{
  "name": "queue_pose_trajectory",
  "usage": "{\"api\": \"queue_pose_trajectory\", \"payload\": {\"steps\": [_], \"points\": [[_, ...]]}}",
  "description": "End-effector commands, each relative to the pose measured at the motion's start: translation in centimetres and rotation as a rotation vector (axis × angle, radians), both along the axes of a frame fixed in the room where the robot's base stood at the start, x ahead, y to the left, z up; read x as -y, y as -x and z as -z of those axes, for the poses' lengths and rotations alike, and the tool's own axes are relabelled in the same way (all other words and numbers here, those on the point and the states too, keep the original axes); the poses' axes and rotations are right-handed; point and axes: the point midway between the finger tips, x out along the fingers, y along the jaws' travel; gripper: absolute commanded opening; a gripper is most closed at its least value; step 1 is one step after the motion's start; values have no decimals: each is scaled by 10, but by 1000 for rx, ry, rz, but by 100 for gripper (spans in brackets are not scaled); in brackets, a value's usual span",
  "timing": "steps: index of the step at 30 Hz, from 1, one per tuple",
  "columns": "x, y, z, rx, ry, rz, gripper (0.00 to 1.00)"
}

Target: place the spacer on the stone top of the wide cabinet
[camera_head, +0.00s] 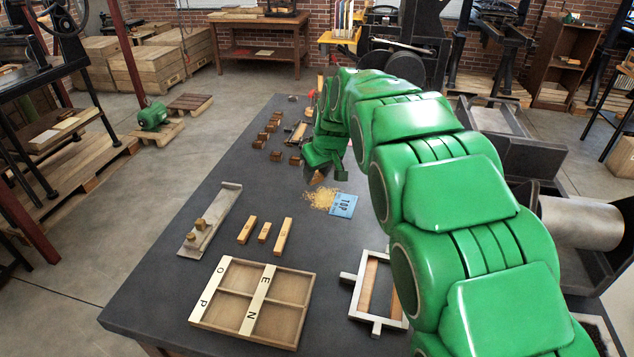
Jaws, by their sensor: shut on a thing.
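The dark grey stone top (190,287) of the wide cabinet fills the middle of the view. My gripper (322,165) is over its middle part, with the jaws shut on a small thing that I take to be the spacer. A small brown piece (318,178) shows just below the jaws; its shape and whether it touches the stone are unclear. My green arm comes in from the lower right and covers the right part of the top.
A blue card marked TOP (343,205) lies by yellowish shavings (321,198). Three light wooden strips (264,232), a metal tray (212,217), a divided wooden case (252,302) and a frame (376,290) lie nearer. Several brown blocks (268,134) stand farther back. Bare stone shows at left.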

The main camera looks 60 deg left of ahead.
Motion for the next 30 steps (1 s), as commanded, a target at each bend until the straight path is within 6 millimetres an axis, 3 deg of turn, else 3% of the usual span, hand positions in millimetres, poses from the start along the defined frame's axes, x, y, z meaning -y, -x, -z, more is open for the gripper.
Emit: {"api": "queue_pose_trajectory", "payload": {"steps": [20,30], "points": [[-51,-22,27,0,1,-1,13],[-72,-31,54,-2,3,-1,13]]}}
